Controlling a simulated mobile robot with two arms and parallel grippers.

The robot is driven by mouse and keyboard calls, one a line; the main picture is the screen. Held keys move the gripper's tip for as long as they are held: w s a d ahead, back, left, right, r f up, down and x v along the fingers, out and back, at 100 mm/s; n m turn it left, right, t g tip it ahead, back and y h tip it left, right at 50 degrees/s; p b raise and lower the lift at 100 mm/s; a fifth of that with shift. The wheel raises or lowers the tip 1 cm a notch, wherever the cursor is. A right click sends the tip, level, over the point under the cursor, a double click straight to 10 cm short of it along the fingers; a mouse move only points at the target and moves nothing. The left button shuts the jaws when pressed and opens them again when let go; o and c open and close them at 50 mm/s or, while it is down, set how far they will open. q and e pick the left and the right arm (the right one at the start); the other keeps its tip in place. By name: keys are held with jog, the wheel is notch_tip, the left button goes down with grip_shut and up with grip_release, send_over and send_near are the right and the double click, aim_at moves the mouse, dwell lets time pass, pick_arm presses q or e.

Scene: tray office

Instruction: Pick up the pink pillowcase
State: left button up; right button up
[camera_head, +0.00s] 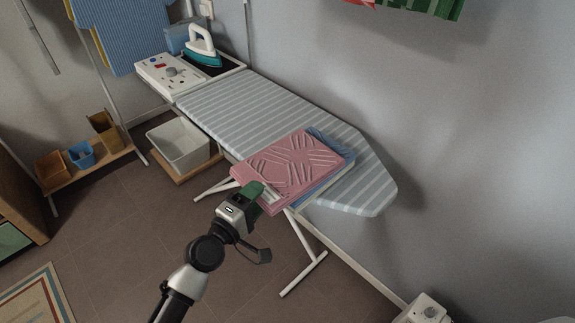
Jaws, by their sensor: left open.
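The pink pillowcase (292,160) lies folded flat, with raised creases on top, near the right end of the ironing board (365,180). Folded blue cloth (335,178) shows beneath it and along its far and right edges. My left gripper (262,225) is open and empty at the pillowcase's near left corner. Its green-tipped finger overlaps that corner in the picture; I cannot tell whether it touches. The other dark finger is spread lower, off the board's near side. My right gripper is not in view.
A teal and white iron (203,50) stands at the board's far left end beside a white control panel (170,72). A white bin (180,145) sits under the board. Small containers stand on a low shelf (85,165) at left. The board's legs (305,255) reach the floor near my arm.

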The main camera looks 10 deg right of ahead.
pick_arm(q)
jog(key=x, duration=0.2)
jog(key=shift+w+d+f, duration=0.1)
jog(key=shift+w+d, duration=0.1)
jog(key=shift+w, duration=0.05)
jog(key=shift+s+a, duration=0.1)
jog(key=shift+c, duration=1)
grip_shut()
